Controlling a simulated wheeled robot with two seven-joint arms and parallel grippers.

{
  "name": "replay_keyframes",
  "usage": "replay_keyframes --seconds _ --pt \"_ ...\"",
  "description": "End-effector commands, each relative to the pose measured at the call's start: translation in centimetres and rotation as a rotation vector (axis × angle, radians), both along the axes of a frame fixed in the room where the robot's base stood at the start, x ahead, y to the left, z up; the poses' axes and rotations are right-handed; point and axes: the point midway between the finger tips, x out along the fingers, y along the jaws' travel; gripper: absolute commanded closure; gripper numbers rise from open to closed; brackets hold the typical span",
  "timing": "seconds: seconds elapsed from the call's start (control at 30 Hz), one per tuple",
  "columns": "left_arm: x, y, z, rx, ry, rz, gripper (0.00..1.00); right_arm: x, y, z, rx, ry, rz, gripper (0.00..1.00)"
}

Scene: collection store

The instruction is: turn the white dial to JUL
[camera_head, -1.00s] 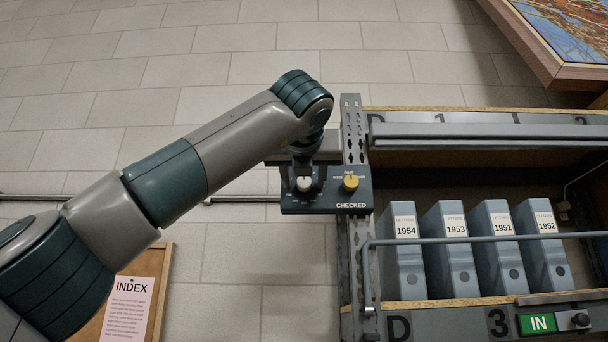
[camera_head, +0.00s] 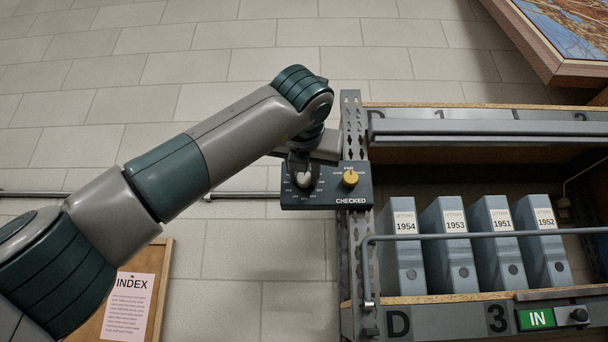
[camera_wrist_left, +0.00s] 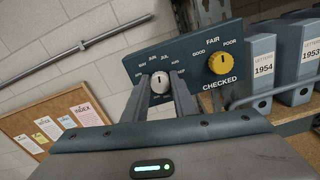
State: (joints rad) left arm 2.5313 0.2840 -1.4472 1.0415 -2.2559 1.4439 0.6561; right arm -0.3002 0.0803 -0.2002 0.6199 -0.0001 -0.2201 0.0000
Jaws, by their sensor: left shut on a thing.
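The white dial (camera_head: 304,180) sits on the dark panel (camera_head: 327,202) marked CHECKED, left of a yellow dial (camera_head: 350,178). My left gripper (camera_head: 303,174) is at the white dial. In the left wrist view my left gripper's fingers (camera_wrist_left: 160,87) are shut on the sides of the white dial (camera_wrist_left: 160,79). Its dark mark points roughly up, towards the JUN and JUL labels (camera_wrist_left: 158,57); I cannot tell exactly which. The yellow dial (camera_wrist_left: 221,64) there has its mark up, near FAIR. My right gripper is not in view.
A perforated grey post (camera_head: 352,130) stands behind the panel. Right of it, a shelf holds grey file boxes (camera_head: 447,262) behind a rail (camera_head: 480,239). A corkboard (camera_head: 160,290) with an INDEX sheet hangs lower left.

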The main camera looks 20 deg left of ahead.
Motion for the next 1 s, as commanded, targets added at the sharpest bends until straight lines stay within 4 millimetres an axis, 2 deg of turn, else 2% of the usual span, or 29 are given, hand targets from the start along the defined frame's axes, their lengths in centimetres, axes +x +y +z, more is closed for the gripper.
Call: replay_keyframes --seconds 0.5,1.0 --pt "0.02 -0.15 -0.04 0.296 0.085 0.0 0.98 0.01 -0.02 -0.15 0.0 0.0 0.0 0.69" --pt "0.02 -0.15 -0.04 0.331 0.095 -0.001 0.98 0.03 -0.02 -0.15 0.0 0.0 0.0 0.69"
